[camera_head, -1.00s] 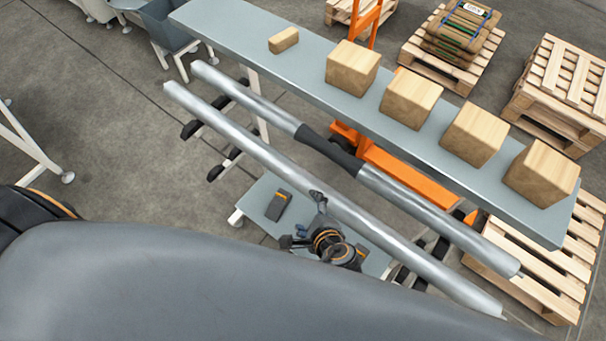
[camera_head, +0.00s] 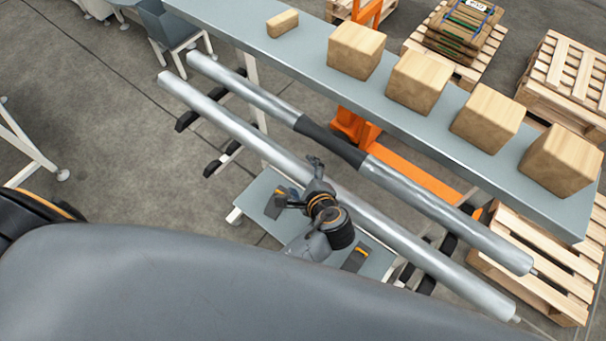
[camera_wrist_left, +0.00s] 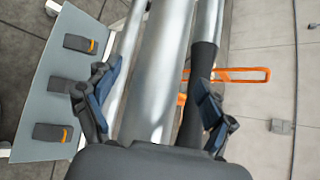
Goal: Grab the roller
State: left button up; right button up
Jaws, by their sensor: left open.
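Two long metal rollers lie side by side, slanting down to the right in the head view. The near plain roller (camera_head: 240,132) is bare silver; the far roller (camera_head: 430,200) has a dark sleeve (camera_head: 330,140) at its middle. My left gripper (camera_head: 298,184) is open at the near roller, with one finger over its far side and the other on its near side. In the left wrist view the plain roller (camera_wrist_left: 160,70) runs between the open fingers (camera_wrist_left: 158,76), and the right finger overlaps the dark sleeve (camera_wrist_left: 196,95). Contact cannot be told. My right gripper is out of view.
A grey bench (camera_head: 300,50) with several wooden boxes (camera_head: 418,82) runs behind the rollers. A low grey shelf (camera_head: 252,212) with dark orange-marked items (camera_wrist_left: 80,43) is below. An orange pallet jack (camera_head: 400,170) and wooden pallets (camera_head: 565,75) stand beyond.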

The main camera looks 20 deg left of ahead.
aim_at(297, 170)
pick_arm(q)
jog(key=b+x, duration=0.2)
jog(key=x, duration=0.2)
jog(key=shift+a+f+b, duration=0.1)
jog(key=shift+b, duration=0.25)
jog(key=shift+c, duration=1.1)
jog(key=shift+s, duration=0.1)
jog(key=c, duration=1.4)
grip_shut()
